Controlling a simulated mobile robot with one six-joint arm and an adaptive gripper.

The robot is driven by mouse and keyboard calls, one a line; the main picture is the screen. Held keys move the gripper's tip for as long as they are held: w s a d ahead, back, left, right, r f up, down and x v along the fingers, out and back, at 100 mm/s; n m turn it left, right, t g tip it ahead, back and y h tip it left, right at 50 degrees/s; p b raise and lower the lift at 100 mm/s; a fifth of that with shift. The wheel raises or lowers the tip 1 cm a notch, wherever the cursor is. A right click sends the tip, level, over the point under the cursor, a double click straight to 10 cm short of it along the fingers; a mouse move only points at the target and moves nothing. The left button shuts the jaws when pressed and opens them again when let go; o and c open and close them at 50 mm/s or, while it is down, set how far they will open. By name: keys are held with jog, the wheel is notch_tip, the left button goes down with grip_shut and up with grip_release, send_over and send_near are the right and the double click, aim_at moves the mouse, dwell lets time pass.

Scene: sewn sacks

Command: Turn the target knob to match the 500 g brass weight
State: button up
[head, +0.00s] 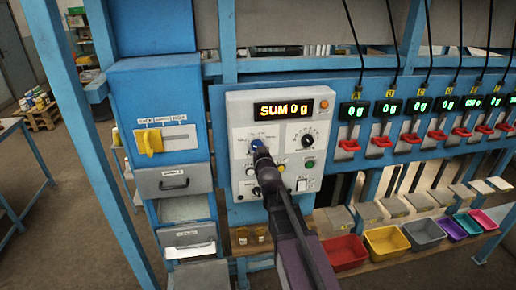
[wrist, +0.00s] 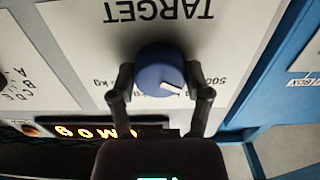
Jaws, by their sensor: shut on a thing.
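The blue target knob (wrist: 155,72) sits under the upside-down word TARGET in the wrist view. Its white pointer mark faces the lower right in that picture, with part of a "500" label to its right. My gripper (wrist: 158,88) has one finger on each side of the knob and is shut on it. In the head view the knob (head: 256,144) is partly hidden behind my gripper (head: 260,152). Two small amber-brown items (head: 242,236) stand on the ledge below the panel. I cannot tell whether either is the 500 g brass weight.
The white control panel (head: 240,112) carries a display (head: 283,108) reading SUM 0 g, a black dial (head: 306,138) and several buttons. Several scales with red clamps (head: 437,134) hang at right, above coloured bins (head: 386,241). A blue cabinet (head: 155,90) stands close at left.

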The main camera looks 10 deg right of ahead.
dwell(0.3)
jog(key=o, duration=1.2)
jog(key=shift+c, duration=0.2)
jog(key=s, duration=0.7)
jog(key=shift+s, duration=0.25)
